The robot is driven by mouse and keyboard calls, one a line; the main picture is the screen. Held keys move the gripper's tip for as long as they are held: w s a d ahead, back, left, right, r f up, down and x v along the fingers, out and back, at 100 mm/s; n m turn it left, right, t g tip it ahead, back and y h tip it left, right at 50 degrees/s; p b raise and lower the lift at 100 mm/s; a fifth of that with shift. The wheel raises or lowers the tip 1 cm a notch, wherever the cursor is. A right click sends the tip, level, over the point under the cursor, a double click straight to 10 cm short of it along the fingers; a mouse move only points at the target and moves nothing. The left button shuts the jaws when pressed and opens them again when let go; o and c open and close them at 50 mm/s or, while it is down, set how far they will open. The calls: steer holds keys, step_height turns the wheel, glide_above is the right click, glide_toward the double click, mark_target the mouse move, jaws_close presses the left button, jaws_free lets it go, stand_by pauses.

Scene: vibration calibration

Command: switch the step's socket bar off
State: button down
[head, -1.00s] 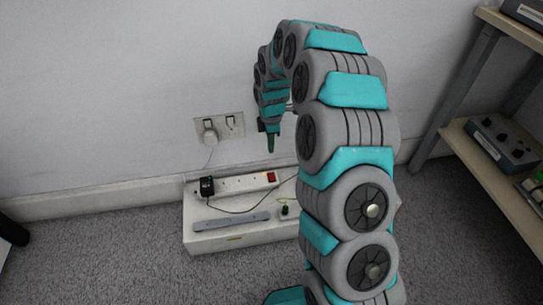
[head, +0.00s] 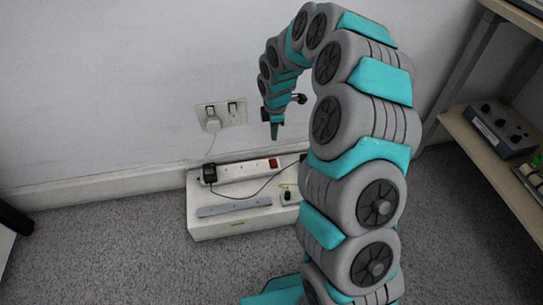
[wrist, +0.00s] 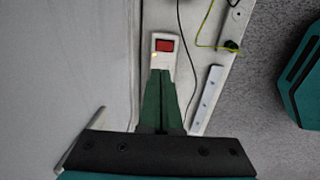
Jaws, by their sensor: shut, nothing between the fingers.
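The white socket bar (head: 240,171) lies on a low white step (head: 215,226) against the wall. Its red rocker switch (head: 273,163) is at the right end; in the wrist view the red switch (wrist: 164,45) shows just beyond my fingertips. A small pale-orange spot shows beside it there. I cannot tell from the rocker's tilt whether it is on or off. A black plug adapter (head: 209,173) sits in the bar's left end. My gripper (head: 275,131) is shut and empty, pointing down above the switch end; its green fingers (wrist: 160,73) are together and cover part of the bar.
A grey flat strip (head: 234,207) and a small dark item (head: 288,196) with a yellow-green wire lie on the step. A black cable crosses the step. A wall socket (head: 221,114) with a white plug is above. A shelf unit (head: 481,150) stands at right.

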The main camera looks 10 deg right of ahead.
mark_target(272, 161)
steer(key=shift+f, duration=0.1)
steer(key=f, duration=0.4)
steer(key=w+f+b, duration=0.1)
steer(key=f, duration=0.8)
steer(key=shift+w+f, duration=0.35)
steer(key=shift+f, duration=0.05)
